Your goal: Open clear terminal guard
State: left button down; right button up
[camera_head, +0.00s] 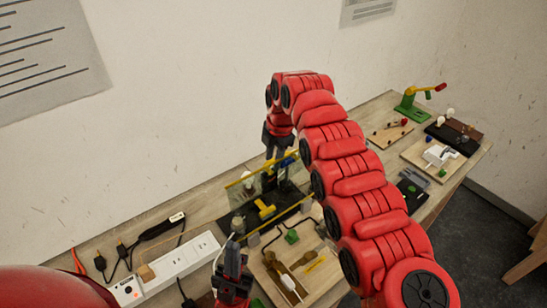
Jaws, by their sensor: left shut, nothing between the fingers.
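The clear terminal guard (243,191) looks like a see-through panel with a yellow top edge, standing above a dark board (290,197) at the table's middle. A yellow piece (265,209) shows on the dark board in front of it. My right gripper (274,161) points down at the guard, by its yellow edge; its fingers overlap the panel and I cannot tell whether they touch it or are open. My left gripper (234,245) is shut and empty, in front of the dark board and left of a wooden board. My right arm hides part of the table.
A white power strip (180,266) and black cables lie at the left. A wooden board (305,275) with wiring parts is in front. At the right are a green stand (412,109), a board with a white block (438,155) and bulbs. The wall is close behind.

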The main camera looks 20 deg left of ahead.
jog(key=shift+o, duration=0.6)
jog(key=shift+r, duration=0.1)
jog(key=shift+d+r+b, duration=0.1)
jog(key=shift+r+b, duration=0.1)
jog(key=shift+b, duration=0.1)
jog(key=shift+s+d+r+b, duration=0.15)
jog(key=shift+d+r+b, duration=0.05)
jog(key=shift+r+b, duration=0.85)
notch_tip(320, 180, up, 14)
jog(key=s+d+p, duration=0.1)
jog(key=d+p, duration=0.1)
jog(key=p, duration=0.3)
jog(key=shift+s+r, duration=0.2)
jog(key=shift+s, duration=0.15)
